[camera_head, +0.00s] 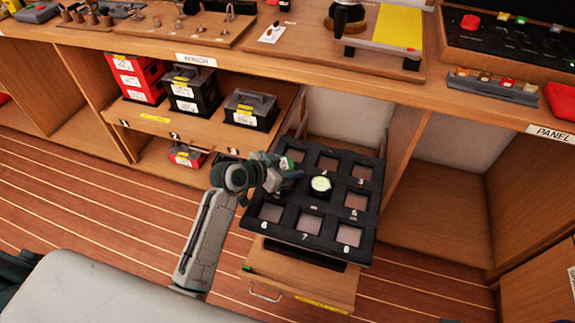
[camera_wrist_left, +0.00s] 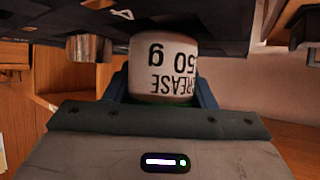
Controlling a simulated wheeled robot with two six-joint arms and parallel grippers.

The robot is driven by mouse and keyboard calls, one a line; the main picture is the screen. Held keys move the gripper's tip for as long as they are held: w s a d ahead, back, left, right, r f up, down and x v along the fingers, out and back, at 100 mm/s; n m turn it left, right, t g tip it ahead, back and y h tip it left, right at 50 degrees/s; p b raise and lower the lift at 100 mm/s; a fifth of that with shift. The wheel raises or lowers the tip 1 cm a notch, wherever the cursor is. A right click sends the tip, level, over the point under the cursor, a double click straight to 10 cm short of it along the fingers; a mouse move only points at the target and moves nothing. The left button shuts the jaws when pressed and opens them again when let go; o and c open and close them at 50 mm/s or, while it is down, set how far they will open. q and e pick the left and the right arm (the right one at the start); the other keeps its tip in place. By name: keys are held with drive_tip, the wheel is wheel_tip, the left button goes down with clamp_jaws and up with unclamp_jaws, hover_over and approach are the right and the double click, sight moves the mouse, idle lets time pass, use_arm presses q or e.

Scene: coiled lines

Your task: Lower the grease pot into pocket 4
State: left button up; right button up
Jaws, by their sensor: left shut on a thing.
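My left gripper (camera_head: 290,174) is shut on the grease pot, over the left-middle part of the black pocket tray (camera_head: 262,238). In the left wrist view the white grease pot (camera_wrist_left: 165,68) fills the jaws, its printed label upside down in the picture and a green edge near the hand. In the head view only a small green-and-white patch of the pot (camera_head: 285,163) seems to show. Pocket 4 is hidden behind my gripper and hand. I cannot tell how far the pot is above or inside the pocket.
A dark round boss with a pale top (camera_head: 320,184) stands at the tray's middle, close to my fingertips. The other visible pockets look empty. The tray rests above an open wooden drawer (camera_head: 300,288). The counter edge (camera_head: 300,86) overhangs behind; black cases (camera_head: 251,110) stand left.

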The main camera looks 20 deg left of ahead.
use_arm(q)
drive_tip(key=shift+f, duration=0.15)
use_arm(e)
drive_tip(key=shift+s+r, duration=0.1)
drive_tip(key=shift+r, duration=0.25)
use_arm(q)
drive_tip(key=shift+f+b, duration=0.6)
drive_tip(key=shift+f, duration=0.4)
use_arm(e)
drive_tip(key=shift+f, duration=0.6)
use_arm(q)
drive_tip(key=o, duration=1.1)
use_arm(e)
drive_tip(key=shift+r, duration=0.1)
use_arm(q)
drive_tip(key=shift+s+a+r, duration=0.25)
drive_tip(key=shift+s+a, duration=0.1)
drive_tip(key=shift+s, duration=0.1)
drive_tip(key=v, duration=0.9)
drive_tip(key=shift+s+r, duration=0.15)
drive_tip(key=shift+s, duration=0.15)
use_arm(e)
drive_tip(key=r, duration=0.3)
drive_tip(key=shift+s+a+r+t, duration=0.1)
drive_tip(key=shift+s+a+t, duration=0.05)
drive_tip(key=shift+s+t, duration=0.15)
